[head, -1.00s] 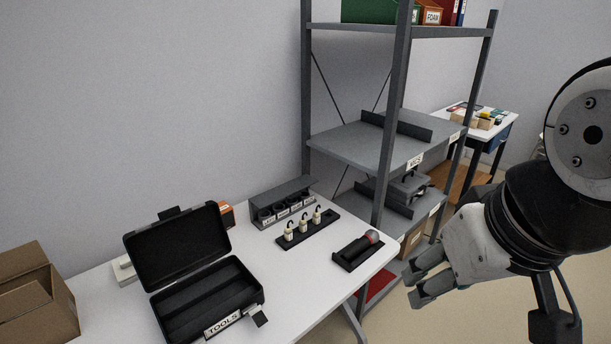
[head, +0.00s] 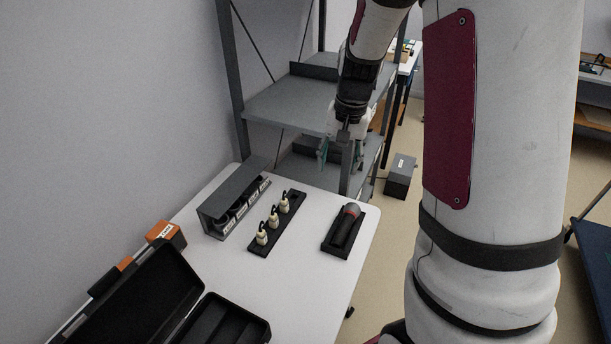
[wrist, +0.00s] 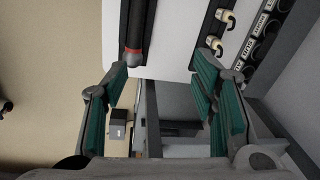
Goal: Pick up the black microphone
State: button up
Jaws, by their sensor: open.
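The black microphone (head: 347,224) lies in a black tray (head: 331,248) near the right edge of the white table. Its rounded head, with a reddish band, points away toward the shelf. In the wrist view the microphone (wrist: 134,30) shows at the top, left of centre, ahead of the fingertips. My gripper (head: 339,154) is in the air by the shelf, beyond the table's far edge. In the wrist view my gripper (wrist: 163,75) has its two green-padded fingers wide apart with nothing held between them.
A rack with several small cream items (head: 273,218) and a labelled grey holder (head: 235,205) stand left of the microphone. An open black case (head: 150,290) is at the front left. A grey shelf (head: 290,105) stands behind the table. Bare white tabletop (head: 300,285) lies in front.

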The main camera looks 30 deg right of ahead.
jog(key=m+g, duration=0.1)
jog(key=m, duration=0.1)
send_over(348, 217)
notch_tip(348, 217, down, 10)
jog(key=f, duration=0.7)
jog(key=shift+w+d+f, duration=0.25)
jog(key=shift+d, duration=0.1)
jog(key=f, duration=0.3)
jog(key=f+p, duration=0.1)
jog(key=f, duration=0.1)
jog(key=shift+s+a, duration=0.3)
jog(key=shift+w+f, duration=0.1)
jog(key=shift+f, duration=0.45)
grip_shut()
